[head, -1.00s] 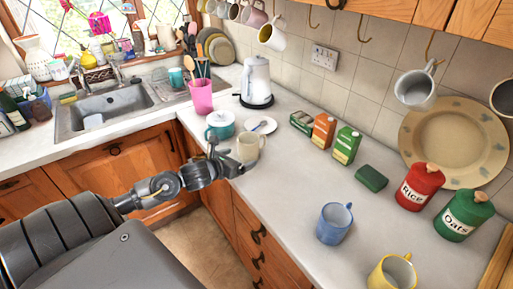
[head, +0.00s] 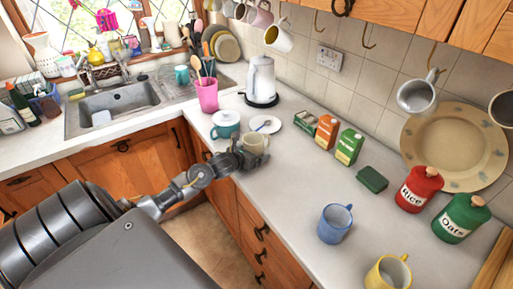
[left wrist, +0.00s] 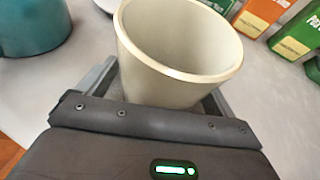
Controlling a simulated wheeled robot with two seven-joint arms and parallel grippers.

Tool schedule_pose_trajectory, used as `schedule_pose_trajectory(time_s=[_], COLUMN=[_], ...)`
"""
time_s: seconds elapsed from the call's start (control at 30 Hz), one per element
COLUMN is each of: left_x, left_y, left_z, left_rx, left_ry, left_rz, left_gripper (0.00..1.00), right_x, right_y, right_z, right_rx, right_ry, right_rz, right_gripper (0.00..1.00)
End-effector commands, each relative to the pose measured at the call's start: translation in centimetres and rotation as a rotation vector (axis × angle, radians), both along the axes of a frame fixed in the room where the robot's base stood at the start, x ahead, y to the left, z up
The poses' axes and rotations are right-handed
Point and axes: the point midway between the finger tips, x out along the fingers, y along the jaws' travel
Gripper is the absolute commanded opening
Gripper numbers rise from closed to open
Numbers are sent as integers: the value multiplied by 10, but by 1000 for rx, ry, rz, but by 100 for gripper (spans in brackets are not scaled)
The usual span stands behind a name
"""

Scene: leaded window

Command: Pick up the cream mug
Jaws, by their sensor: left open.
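The cream mug (head: 256,142) stands upright on the pale worktop (head: 290,190), near its front edge. It also fills the middle of the left wrist view (left wrist: 180,60). My left gripper (head: 250,156) is at the mug, with its fingers open on either side of the mug's body. In the left wrist view, parts of the left gripper's fingers (left wrist: 160,92) show at both sides of the mug; the fingertips are hidden behind it. I cannot tell whether they touch it. My right gripper is not in view.
Packets (head: 327,131) stand behind to the right. A blue mug (head: 335,223) and yellow mug (head: 388,272) stand nearer. Worktop between is clear.

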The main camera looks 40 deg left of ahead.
Motion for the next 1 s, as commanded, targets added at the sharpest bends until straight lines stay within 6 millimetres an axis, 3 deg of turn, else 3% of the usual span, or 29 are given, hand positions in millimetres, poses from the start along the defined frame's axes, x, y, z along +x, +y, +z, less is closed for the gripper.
schedule_pose_trajectory(time_s=[0.27,0.7,1.0], left_x=[2,2,2], left_y=[0,0,0], left_z=[-1,0,2], left_rx=[1,1,1], left_ry=[0,-2,-3], left_rz=[-1,-1,-3], left_gripper=[89,35,35], right_x=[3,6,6], right_y=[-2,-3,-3], right_z=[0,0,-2], right_rx=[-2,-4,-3], right_ry=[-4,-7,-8], right_rz=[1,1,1], right_gripper=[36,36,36])
